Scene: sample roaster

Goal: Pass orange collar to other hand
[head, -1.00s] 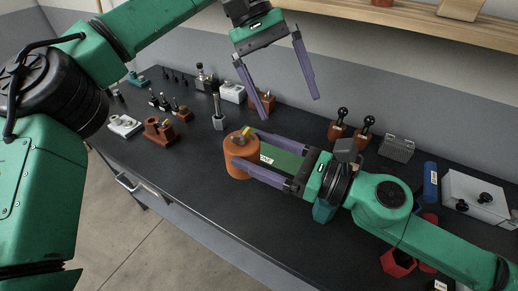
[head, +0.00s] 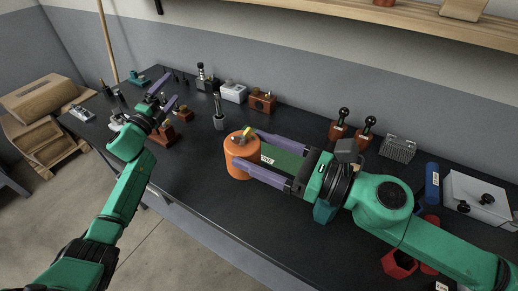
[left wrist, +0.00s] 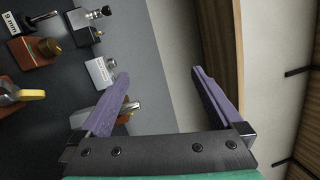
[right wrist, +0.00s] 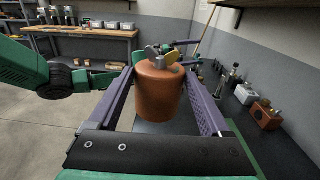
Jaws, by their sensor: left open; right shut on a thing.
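The orange collar (head: 242,160) is a round orange cylinder with a yellow and metal piece on its top. My right gripper (head: 245,147) is shut on it, one finger on each side, and holds it upright over the front part of the bench. In the right wrist view the collar (right wrist: 158,92) sits between the two purple fingers. My left gripper (head: 173,86) is open and empty over the left end of the bench, well apart from the collar. The left wrist view (left wrist: 160,75) shows nothing between its fingers.
The dark bench (head: 305,222) has clear room in front of the collar. A white box (head: 233,91) and a brown block (head: 262,101) stand behind it. Several small fixtures crowd the left end near my left gripper. A red hexagonal cup (head: 398,263) is at front right.

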